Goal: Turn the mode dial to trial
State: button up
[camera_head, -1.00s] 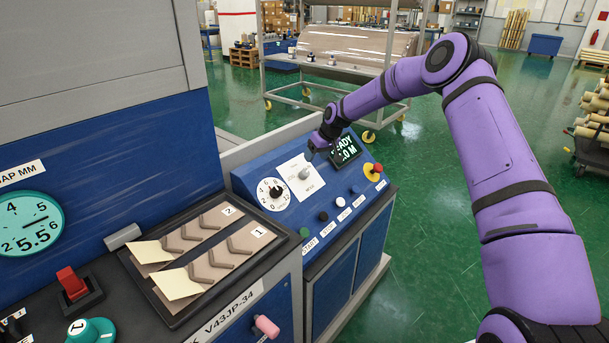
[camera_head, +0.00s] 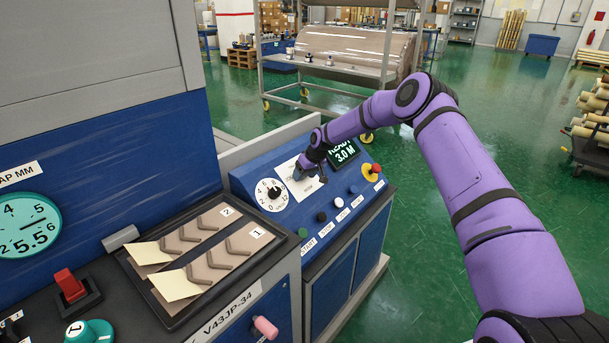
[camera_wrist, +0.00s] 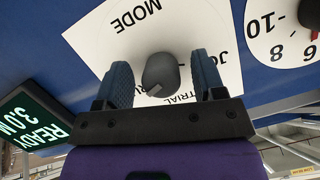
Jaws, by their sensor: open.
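The mode dial (camera_wrist: 160,74) is a dark grey knob on a white plate (camera_wrist: 100,42) in the wrist view. The plate reads MODE, TRIAL and a partly hidden word starting with JO; the picture is upside down there. A light mark on the knob's edge lies near the word TRIAL. My gripper (camera_wrist: 163,78) is open, with one blue padded finger on each side of the knob and a gap on both sides. In the head view my gripper (camera_head: 308,172) is over the plate (camera_head: 300,184) and hides the dial.
A numbered dial (camera_head: 271,194) sits left of the plate, and a green-lit display (camera_head: 343,152) right of it. Push buttons line the panel's lower edge, with a red stop button (camera_head: 374,170) at the right. A tray (camera_head: 172,308) with brown chevron pieces lies nearer me.

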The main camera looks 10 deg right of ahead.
jog(key=c, duration=0.9)
jog(key=shift+n, duration=0.3)
jog(key=n, duration=0.3)
jog(key=n+t+h, duration=0.1)
jog(key=n, duration=0.2)
jog(key=shift+h, duration=0.3)
jog(key=n+t, duration=0.1)
jog(key=n, duration=0.4)
jog(key=shift+w+n+t+h, duration=0.1)
jog(key=shift+n+t+h, duration=0.3)
jog(key=o, duration=0.9)
